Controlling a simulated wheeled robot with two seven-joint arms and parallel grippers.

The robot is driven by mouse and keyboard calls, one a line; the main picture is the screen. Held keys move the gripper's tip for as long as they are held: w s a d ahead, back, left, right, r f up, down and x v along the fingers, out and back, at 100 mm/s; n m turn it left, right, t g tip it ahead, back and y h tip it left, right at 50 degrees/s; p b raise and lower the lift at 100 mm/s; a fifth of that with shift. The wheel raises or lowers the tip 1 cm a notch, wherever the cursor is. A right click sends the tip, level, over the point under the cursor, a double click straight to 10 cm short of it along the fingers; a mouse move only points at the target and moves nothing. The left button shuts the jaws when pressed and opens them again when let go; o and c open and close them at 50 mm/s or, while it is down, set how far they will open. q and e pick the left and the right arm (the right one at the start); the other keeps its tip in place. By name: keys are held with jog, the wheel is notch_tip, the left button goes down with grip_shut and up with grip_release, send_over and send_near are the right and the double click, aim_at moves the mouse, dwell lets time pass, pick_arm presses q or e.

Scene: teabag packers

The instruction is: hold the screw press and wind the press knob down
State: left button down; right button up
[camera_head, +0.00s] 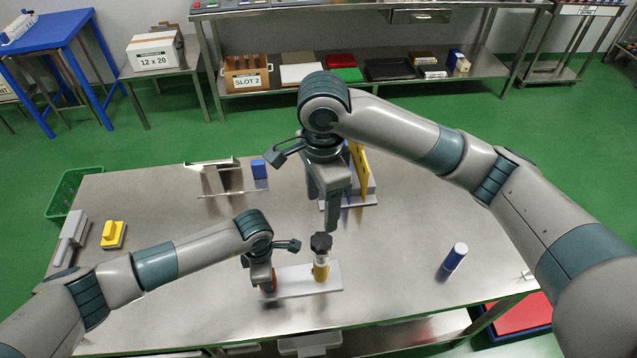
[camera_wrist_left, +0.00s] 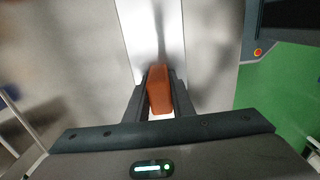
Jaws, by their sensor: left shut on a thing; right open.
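The screw press stands on the metal table, on a pale flat base (camera_head: 302,283). My left gripper (camera_head: 268,285) is shut on an orange-brown block (camera_wrist_left: 159,92) at the left end of the base. In the left wrist view the block sits between both fingers of my left gripper (camera_wrist_left: 159,82). My right gripper (camera_head: 332,222) is open and points down just above the knob; the gap between its fingers is hard to see.
A blue-and-white cylinder (camera_head: 455,256) stands to the right on the table (camera_head: 400,230). A metal bracket stand (camera_head: 222,178) and a yellow upright panel (camera_head: 359,170) stand behind. A yellow block (camera_head: 113,234) and a grey device (camera_head: 71,238) lie at the left.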

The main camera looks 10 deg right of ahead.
pick_arm(q)
jog(key=c, duration=1.4)
grip_release()
jog(key=shift+c, duration=0.2)
jog(key=shift+r, duration=0.15)
notch_tip(320, 180, up, 10)
jog(key=shift+w+r, duration=0.1)
jog(key=shift+r, duration=0.8)
